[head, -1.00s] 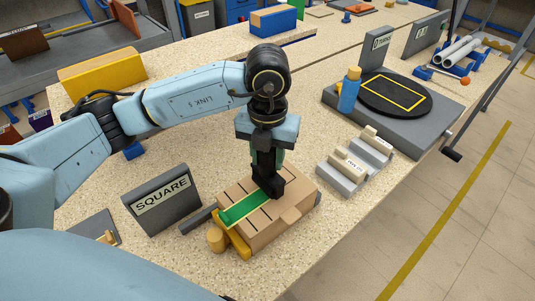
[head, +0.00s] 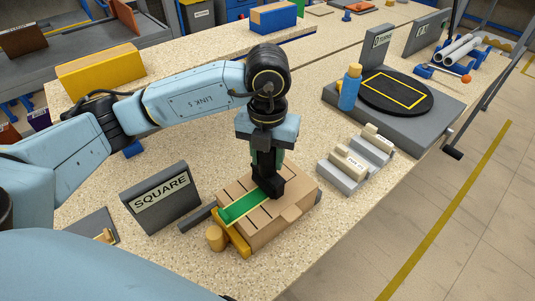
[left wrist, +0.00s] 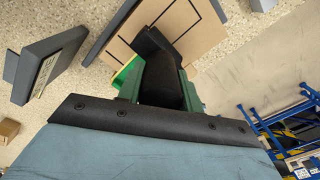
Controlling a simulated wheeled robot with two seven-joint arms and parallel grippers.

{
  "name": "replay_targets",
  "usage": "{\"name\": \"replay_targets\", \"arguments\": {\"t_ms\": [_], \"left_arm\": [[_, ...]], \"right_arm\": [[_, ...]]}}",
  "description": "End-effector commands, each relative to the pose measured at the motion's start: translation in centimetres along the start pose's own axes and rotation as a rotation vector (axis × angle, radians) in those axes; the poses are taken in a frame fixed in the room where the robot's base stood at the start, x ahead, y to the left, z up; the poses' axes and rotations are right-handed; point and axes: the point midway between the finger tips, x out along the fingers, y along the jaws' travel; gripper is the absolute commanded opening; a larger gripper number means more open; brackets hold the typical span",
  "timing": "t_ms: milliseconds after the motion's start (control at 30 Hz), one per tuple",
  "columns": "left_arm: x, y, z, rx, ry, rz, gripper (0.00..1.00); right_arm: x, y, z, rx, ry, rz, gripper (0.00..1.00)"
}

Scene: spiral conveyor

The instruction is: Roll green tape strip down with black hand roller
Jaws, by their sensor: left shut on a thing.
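The green tape strip (head: 240,208) lies along the top of a tan box (head: 285,213) with dark lines on it. My left gripper (head: 267,180) points straight down over the box and is shut on the black hand roller (head: 272,189). The roller is at the upper right end of the visible strip and appears to touch the box top. In the left wrist view the black roller (left wrist: 160,75) hangs between the green-sided fingers, with a bit of green strip (left wrist: 122,75) beside it. The gripper hides part of the strip. My right gripper is not in view.
A grey sign reading SQUARE (head: 160,197) stands left of the box. A yellow piece with a tan knob (head: 215,238) is at the box's front left. Grey stepped blocks (head: 345,170) and a turntable (head: 395,92) with a blue bottle (head: 349,92) are at the right.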

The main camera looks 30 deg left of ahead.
Motion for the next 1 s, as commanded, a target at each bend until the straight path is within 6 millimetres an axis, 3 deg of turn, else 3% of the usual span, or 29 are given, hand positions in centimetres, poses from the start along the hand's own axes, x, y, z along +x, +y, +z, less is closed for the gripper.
{"name": "replay_targets", "arguments": {"t_ms": [1000], "left_arm": [[0.22, 0.0, 0.02, 0.0, -0.001, 0.0, 0.12]], "right_arm": [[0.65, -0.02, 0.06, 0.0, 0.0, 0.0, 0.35]]}}
